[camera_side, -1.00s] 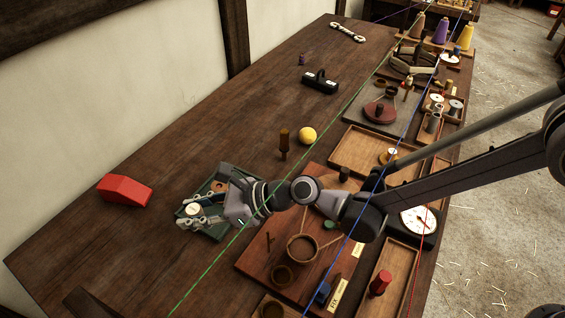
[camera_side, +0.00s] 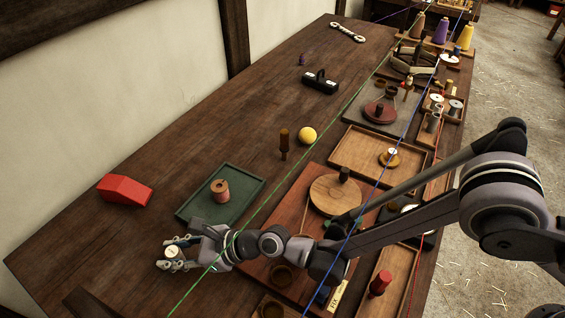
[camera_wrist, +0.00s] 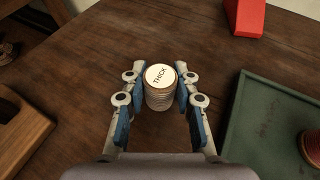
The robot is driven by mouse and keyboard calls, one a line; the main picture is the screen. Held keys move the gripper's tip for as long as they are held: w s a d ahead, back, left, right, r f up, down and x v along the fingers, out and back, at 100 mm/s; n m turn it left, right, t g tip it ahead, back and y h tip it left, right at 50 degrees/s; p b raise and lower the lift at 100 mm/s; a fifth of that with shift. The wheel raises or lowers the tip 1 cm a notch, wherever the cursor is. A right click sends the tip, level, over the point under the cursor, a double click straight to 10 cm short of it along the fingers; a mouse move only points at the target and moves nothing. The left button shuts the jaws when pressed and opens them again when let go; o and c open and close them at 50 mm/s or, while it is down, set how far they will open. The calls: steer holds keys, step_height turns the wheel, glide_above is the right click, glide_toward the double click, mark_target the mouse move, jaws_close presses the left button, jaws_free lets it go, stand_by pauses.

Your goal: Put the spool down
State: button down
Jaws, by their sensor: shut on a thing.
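My gripper (camera_side: 181,253) is shut on a pale spool (camera_wrist: 160,78) with a round white top marked "THICK". In the wrist view the spool is upright between the blue-padded fingers (camera_wrist: 159,102). The same spool shows in the side view (camera_side: 172,251), low over bare table in front of the green tray (camera_side: 248,178). I cannot tell whether its base touches the wood. A reddish-brown spool (camera_side: 220,192) stands on the green tray, which also shows at the right of the wrist view (camera_wrist: 265,115).
A red block (camera_side: 125,189) lies at the left. A wooden piece (camera_wrist: 22,130) is at the wrist view's left edge. A brown peg (camera_side: 284,142) and a yellow ball (camera_side: 307,135) stand behind the tray. A reddish board (camera_side: 290,215) is to the right. Coloured cords cross over the table.

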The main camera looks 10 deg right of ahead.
steer(key=shift+f, duration=0.1)
steer(key=c, duration=1)
jaws_free()
